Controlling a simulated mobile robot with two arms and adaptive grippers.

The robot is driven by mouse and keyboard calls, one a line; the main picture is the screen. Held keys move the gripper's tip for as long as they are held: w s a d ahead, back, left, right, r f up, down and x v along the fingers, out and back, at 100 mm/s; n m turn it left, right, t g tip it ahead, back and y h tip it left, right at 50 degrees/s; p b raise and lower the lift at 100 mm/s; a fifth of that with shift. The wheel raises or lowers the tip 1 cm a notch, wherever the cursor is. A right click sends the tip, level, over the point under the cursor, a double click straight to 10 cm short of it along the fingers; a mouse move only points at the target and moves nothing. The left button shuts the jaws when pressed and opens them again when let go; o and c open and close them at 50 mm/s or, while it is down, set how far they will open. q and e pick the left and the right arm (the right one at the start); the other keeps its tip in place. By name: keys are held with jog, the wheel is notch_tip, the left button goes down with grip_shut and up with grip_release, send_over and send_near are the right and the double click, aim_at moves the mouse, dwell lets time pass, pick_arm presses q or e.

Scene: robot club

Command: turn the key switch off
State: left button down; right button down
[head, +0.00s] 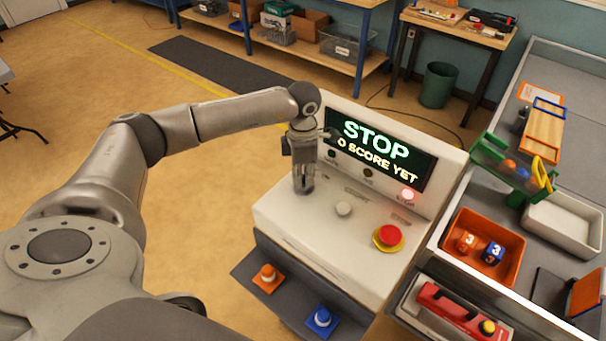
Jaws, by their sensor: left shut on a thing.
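The white control console (330,240) stands in front of me with a sloped top and an upright display (385,150). The display reads STOP in green letters, with a yellow line about the score below it. My left gripper (303,188) points down at the left part of the console top and is shut on the key switch there. The fingers hide the switch, so I cannot tell which way its key is turned. A red lamp (407,195) glows below the display. My right gripper is not in view.
A pale round knob (344,209) and a red stop button (389,237) on a yellow base sit right of my left gripper. An orange button (268,278) and a blue button (322,320) are on the dark lower shelf. An orange tray (459,273) stands on the right bench.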

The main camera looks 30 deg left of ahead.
pick_arm(q)
jog(key=shift+n+b, duration=0.35)
jog(key=shift+n, duration=0.15)
jog(key=shift+f+n+b, duration=0.1)
jog(key=shift+n+b, duration=0.55)
jog(key=shift+n, duration=0.45)
jog(key=n+b, duration=0.1)
jog(key=n, duration=0.1)
jog(key=shift+n, duration=0.4)
jog(key=n+b, duration=0.1)
jog(key=n, duration=0.2)
jog(key=shift+n+b, duration=0.3)
jog(key=shift+b, duration=0.05)
jog(key=n+b, duration=0.1)
jog(key=n, duration=0.3)
jog(key=shift+r+n+b, duration=0.2)
jog(key=shift+n+b, duration=0.2)
jog(key=shift+n, duration=1.8)
jog(key=shift+w, duration=0.1)
jog(key=c, duration=1.5)
grip_release()
